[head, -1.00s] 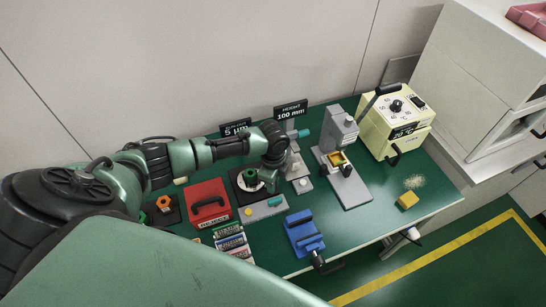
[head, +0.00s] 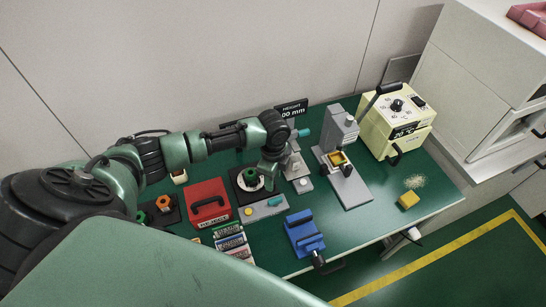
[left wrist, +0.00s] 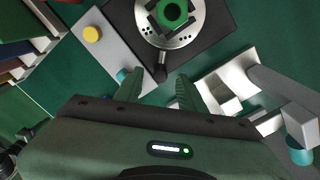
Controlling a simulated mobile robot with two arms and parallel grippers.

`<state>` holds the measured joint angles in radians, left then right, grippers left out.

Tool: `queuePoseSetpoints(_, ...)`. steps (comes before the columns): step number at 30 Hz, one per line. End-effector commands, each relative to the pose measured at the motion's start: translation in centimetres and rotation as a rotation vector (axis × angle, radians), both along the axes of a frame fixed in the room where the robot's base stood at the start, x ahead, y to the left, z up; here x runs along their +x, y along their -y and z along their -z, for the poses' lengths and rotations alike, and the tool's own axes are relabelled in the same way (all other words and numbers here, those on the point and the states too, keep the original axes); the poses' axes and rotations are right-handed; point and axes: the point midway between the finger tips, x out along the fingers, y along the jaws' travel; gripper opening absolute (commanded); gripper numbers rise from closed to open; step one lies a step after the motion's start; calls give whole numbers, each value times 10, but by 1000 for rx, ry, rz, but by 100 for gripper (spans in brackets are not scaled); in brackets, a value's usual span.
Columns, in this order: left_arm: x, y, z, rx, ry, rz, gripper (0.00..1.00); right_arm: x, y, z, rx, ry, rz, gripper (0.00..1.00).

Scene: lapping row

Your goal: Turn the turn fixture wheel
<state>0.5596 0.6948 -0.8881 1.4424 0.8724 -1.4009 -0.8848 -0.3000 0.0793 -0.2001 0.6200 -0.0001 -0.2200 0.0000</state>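The turn fixture is a pale metal disc (head: 241,181) with a green hexagonal centre on a dark base, in the middle of the bench. In the left wrist view the disc (left wrist: 186,36) is at the top, with its green centre (left wrist: 173,14) and a short black handle (left wrist: 161,72) pointing toward me. My left gripper (head: 267,183) is at the disc's right side. In the left wrist view the left gripper (left wrist: 158,80) is open, with the handle's end between its fingertips in the picture; contact cannot be told. My right gripper is not in view.
Left of the fixture is a red box (head: 209,203) with a black handle. A grey plate with a yellow button (head: 249,211) lies in front. A grey stand (head: 299,172) and a grey press (head: 349,188) are to the right. A blue vise (head: 303,235) is nearer the front edge.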

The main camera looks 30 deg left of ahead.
Motion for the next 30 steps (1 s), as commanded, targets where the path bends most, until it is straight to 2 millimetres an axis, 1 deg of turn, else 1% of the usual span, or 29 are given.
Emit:
queuePoseSetpoints(1,2,-1,-9,1,5,0,40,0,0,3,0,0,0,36)
queuePoseSetpoints(3,1,-1,-21,1,5,1,40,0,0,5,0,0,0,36)
queuePoseSetpoints(6,1,0,-34,0,4,0,40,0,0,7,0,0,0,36)
queuePoseSetpoints(9,1,0,-42,0,3,-1,40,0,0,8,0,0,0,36)
queuePoseSetpoints(13,1,0,-46,0,2,-1,40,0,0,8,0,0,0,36)
queuePoseSetpoints(30,0,0,-45,0,1,0,40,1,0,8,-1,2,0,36)
